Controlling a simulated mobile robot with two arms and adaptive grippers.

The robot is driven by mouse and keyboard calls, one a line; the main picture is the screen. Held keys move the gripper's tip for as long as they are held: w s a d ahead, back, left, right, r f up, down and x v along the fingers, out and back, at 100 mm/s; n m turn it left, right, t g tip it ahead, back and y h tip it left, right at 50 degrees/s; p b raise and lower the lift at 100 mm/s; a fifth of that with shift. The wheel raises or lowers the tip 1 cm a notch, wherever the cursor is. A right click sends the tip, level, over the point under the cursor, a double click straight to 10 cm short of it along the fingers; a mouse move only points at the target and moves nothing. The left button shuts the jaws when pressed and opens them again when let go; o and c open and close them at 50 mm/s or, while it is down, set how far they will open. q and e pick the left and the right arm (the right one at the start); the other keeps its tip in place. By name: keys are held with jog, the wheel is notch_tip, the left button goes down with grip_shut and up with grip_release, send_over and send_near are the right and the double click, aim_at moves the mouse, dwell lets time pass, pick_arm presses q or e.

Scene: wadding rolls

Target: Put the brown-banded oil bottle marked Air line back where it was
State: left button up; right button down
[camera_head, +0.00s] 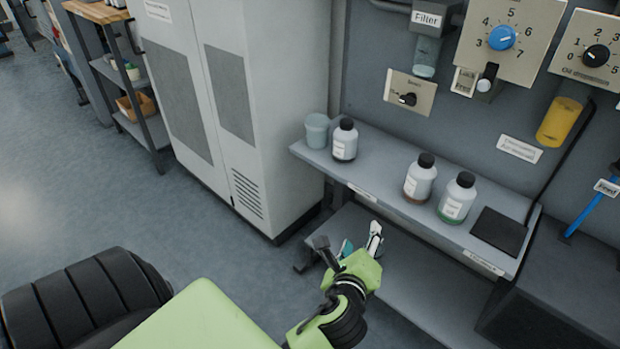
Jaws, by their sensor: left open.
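The brown-banded bottle (418,183) is white with a black cap. It stands upright on the grey shelf (385,180), in the middle of the bottle row; its label is too small to read. A green-banded bottle (456,200) stands close to its right. A dark-banded bottle (344,142) stands further left. My left gripper (348,238) is open, in front of and below the shelf's front edge in the picture, apart from the bottles. A small teal patch shows between its fingers; I cannot tell what it is. My right gripper is not in view.
A pale teal cup (317,131) stands at the shelf's left end, and a dark square pad (499,231) lies at its right end. Bare shelf shows between the dark-banded and brown-banded bottles. A lower shelf (425,278) is below. A tall grey cabinet (235,100) stands left.

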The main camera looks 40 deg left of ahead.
pick_arm(q)
jog(key=s+d+f+n+g+h, duration=0.1)
jog(key=s+f+n+g+h, duration=0.2)
jog(key=s+n, duration=0.6)
jog(key=s+d+f+n+g+h, duration=0.2)
jog(key=s+f+n+g, duration=0.4)
jog(key=s+n, duration=0.4)
jog(key=s, duration=0.4)
jog(key=shift+d+f+h, duration=0.2)
jog(key=shift+f+h, duration=0.1)
jog(key=shift+h, duration=0.1)
jog(key=shift+w, duration=0.1)
